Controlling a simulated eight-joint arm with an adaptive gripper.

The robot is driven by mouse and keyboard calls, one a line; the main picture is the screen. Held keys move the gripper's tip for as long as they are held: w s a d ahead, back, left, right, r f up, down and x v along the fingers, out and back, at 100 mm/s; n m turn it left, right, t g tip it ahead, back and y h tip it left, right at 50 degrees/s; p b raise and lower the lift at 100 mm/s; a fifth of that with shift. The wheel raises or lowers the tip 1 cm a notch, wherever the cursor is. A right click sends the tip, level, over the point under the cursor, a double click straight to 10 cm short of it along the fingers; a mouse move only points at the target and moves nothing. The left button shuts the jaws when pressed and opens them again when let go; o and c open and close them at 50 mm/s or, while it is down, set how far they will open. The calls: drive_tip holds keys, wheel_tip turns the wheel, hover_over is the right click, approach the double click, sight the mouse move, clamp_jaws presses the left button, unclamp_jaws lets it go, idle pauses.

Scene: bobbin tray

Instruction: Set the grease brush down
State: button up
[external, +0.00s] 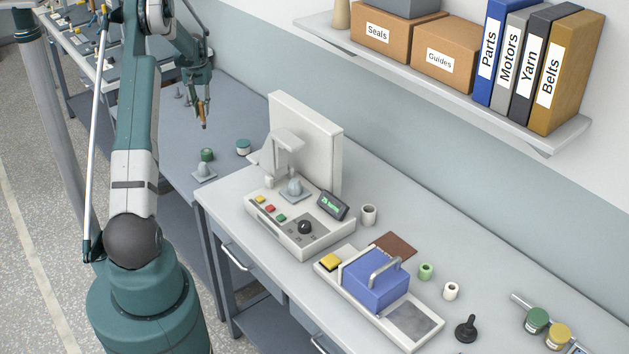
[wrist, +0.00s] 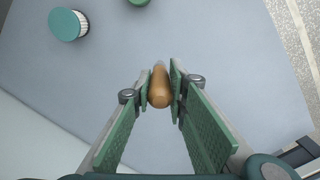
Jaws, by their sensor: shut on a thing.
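My gripper (external: 201,101) is shut on the grease brush (external: 204,114), which hangs upright with its tip down above the grey-blue bench at the back left. In the wrist view the rounded orange-brown wooden handle end of the brush (wrist: 160,92) sits between the two green-padded fingers of my gripper (wrist: 160,82). The lower end of the brush is mostly hidden behind its handle in the wrist view. A gap seems to show between the brush tip and the bench, but the exact height cannot be told.
A teal-lidded jar (external: 243,147), also in the wrist view (wrist: 68,24), and a green bobbin-like piece (external: 207,154) stand nearby. A grey cone on a plate (external: 203,172) sits at the bench's near edge. A white machine (external: 300,222) stands right. Bench around the brush is mostly clear.

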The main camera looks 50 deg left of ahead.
sight(217, 113)
drive_tip(key=shift+f, duration=1.2)
drive_tip(key=shift+f, duration=1.85)
drive_tip(key=shift+f, duration=0.2)
drive_tip(key=o, duration=0.9)
drive_tip(key=shift+c, duration=0.2)
drive_tip(key=shift+r, duration=0.25)
wheel_tip(217, 113, up, 12)
drive_tip(key=shift+f, duration=0.1)
